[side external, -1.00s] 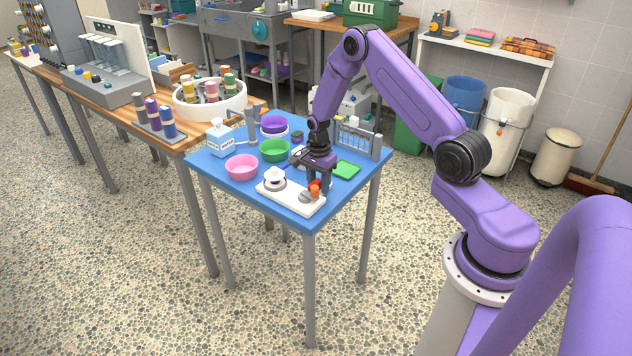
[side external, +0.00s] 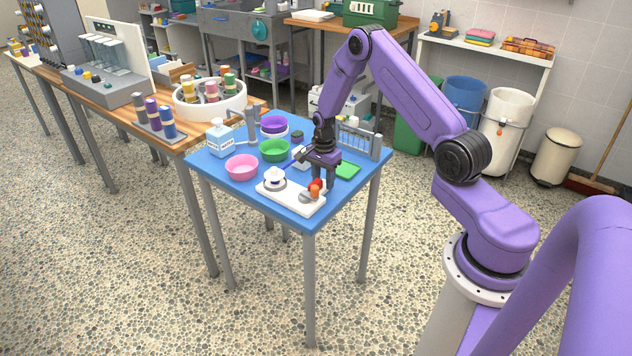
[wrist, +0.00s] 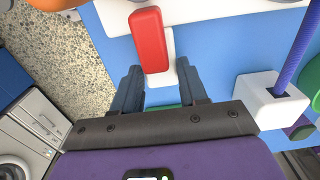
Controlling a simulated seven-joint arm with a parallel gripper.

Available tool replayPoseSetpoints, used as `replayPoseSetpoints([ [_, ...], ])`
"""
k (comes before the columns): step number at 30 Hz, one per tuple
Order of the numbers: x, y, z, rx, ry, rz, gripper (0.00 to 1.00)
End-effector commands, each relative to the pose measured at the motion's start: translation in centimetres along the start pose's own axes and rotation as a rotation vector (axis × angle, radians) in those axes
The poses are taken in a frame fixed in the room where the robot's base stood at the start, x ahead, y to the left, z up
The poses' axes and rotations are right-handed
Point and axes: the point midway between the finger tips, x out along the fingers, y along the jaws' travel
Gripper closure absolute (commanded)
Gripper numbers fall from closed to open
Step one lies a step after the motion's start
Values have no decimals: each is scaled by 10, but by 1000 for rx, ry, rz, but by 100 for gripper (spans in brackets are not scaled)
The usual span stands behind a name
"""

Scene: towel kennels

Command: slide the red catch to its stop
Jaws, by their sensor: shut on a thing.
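The red catch (wrist: 151,40) is a long red bar at the top middle of the wrist view. Its near end lies between my two fingertips. My gripper (wrist: 157,72) is shut on it, with a dark finger at each side. In the side external view my gripper (side external: 324,186) points down over the right end of a white board (side external: 284,193) on the blue table. A small red and orange part (side external: 316,188) shows beside the fingers there; the fingers partly hide it.
Pink (side external: 242,167) and green (side external: 275,150) bowls stand left of and behind the board. A green mat (side external: 347,169) and a grey rack (side external: 357,139) are close on the right. A white block (wrist: 268,102) with a purple-blue rod is right of my fingers in the wrist view.

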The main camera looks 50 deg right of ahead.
Motion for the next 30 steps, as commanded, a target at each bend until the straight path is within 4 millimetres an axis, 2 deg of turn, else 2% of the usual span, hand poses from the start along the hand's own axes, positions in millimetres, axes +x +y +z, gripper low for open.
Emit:
replayPoseSetpoints([
  [1,-2,-1,-10,9,8,-13,74],
  [2,-2,-1,-10,9,8,-13,74],
  [3,-2,-1,-9,9,7,-13,44],
  [5,-2,-1,-8,8,6,-12,25],
  [6,-2,-1,-7,7,6,-10,12],
  [17,-3,0,-4,5,2,-5,11],
  [30,-33,0,-3,4,2,-4,11],
])
